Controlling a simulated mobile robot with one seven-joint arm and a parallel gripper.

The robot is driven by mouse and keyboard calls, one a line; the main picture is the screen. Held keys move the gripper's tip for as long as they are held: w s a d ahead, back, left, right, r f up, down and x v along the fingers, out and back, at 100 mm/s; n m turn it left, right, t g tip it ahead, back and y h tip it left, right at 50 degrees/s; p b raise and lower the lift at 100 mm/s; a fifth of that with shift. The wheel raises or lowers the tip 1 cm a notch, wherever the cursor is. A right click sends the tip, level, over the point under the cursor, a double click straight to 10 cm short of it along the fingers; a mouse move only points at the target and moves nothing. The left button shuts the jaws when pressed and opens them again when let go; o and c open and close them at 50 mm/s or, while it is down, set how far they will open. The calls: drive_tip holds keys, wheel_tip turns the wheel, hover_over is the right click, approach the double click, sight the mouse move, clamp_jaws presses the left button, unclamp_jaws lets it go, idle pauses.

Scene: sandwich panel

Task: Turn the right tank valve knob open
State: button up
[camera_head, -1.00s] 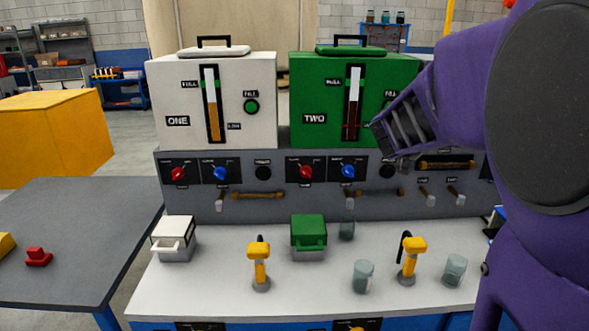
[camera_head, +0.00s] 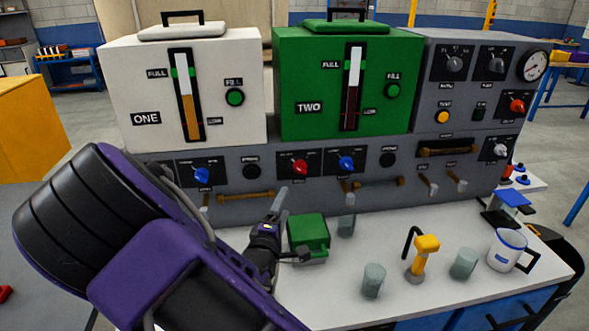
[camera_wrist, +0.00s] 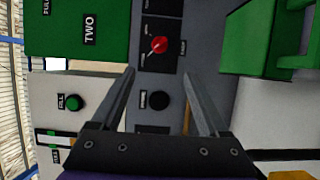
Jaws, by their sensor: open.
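The green right tank, labelled TWO (camera_head: 300,70), stands on the grey panel. Below it are a red pointer knob (camera_head: 299,167) and a blue pointer knob (camera_head: 345,163), each on a black plate with lettering too small to read. My gripper (camera_head: 296,221) is open and empty, in front of the panel, below and left of the red knob. In the wrist view my gripper (camera_wrist: 158,72) points at the panel with its fingers apart. The red knob (camera_wrist: 159,45) shows just beyond the fingertips, and a round black knob (camera_wrist: 159,101) shows between the fingers.
The white tank ONE (camera_head: 155,90) is at left, with another blue knob (camera_head: 201,175) below. A small green box (camera_head: 310,232) sits close beside my gripper. Glass jars (camera_head: 373,281), a yellow tap (camera_head: 426,244) and a mug (camera_head: 505,250) stand on the counter.

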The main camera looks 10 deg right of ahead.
sight(298, 171)
drive_tip(key=x, duration=1.6)
drive_tip(key=shift+w+r+b, duration=0.1)
drive_tip(key=shift+b, duration=0.2)
clamp_jaws()
